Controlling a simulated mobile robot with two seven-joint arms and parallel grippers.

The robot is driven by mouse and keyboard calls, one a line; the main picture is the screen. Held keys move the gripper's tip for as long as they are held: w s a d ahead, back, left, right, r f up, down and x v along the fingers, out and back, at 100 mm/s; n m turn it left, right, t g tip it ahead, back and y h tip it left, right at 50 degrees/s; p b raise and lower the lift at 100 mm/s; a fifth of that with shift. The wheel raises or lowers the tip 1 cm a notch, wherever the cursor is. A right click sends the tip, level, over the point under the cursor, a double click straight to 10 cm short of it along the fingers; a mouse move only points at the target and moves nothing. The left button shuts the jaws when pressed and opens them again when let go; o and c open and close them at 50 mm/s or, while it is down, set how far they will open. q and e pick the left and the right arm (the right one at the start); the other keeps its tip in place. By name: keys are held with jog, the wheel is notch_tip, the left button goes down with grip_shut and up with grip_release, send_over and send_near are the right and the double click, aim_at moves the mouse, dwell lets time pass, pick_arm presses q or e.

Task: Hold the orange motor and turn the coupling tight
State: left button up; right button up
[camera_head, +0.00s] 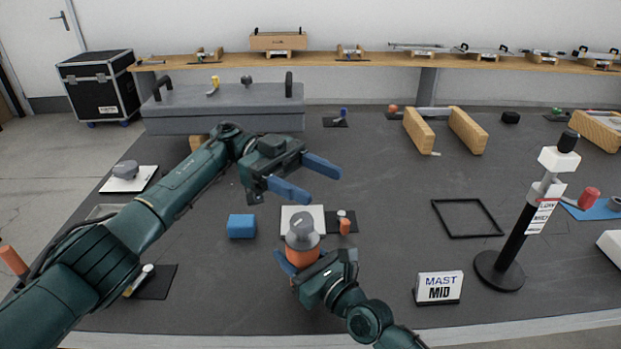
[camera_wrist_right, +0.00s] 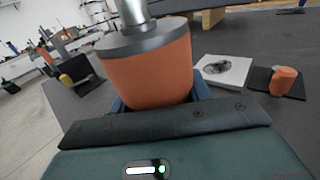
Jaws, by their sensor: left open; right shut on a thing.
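The orange motor (camera_head: 303,255) stands near the front middle of the table, with a grey coupling (camera_head: 302,228) on its top. My right gripper (camera_head: 292,268) is shut around the motor's orange body. In the right wrist view the orange motor (camera_wrist_right: 150,72) fills the space between the fingers, and the grey coupling (camera_wrist_right: 131,30) rises above it, cut off by the top edge. My left gripper (camera_head: 308,178) is open and empty, with blue fingers spread, above and behind the motor. It is apart from the coupling.
A white plate (camera_head: 290,214) lies just behind the motor, with a small orange cylinder (camera_head: 344,226) beside it. A blue block (camera_head: 241,226) sits to the left. A "MAST MID" sign (camera_head: 439,287) and a black mast stand (camera_head: 500,266) are at the right.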

pick_arm(q)
jog(key=t+h, duration=0.1)
jog(key=m+t+y, duration=0.7)
jog(key=m+t, duration=0.8)
jog(key=t, duration=1.2)
send_near(308, 215)
jog(key=x, duration=0.7)
jog(key=f+x, duration=0.1)
jog(key=x, duration=0.2)
jog(key=shift+w+a, duration=0.1)
jog(key=shift+w, duration=0.25)
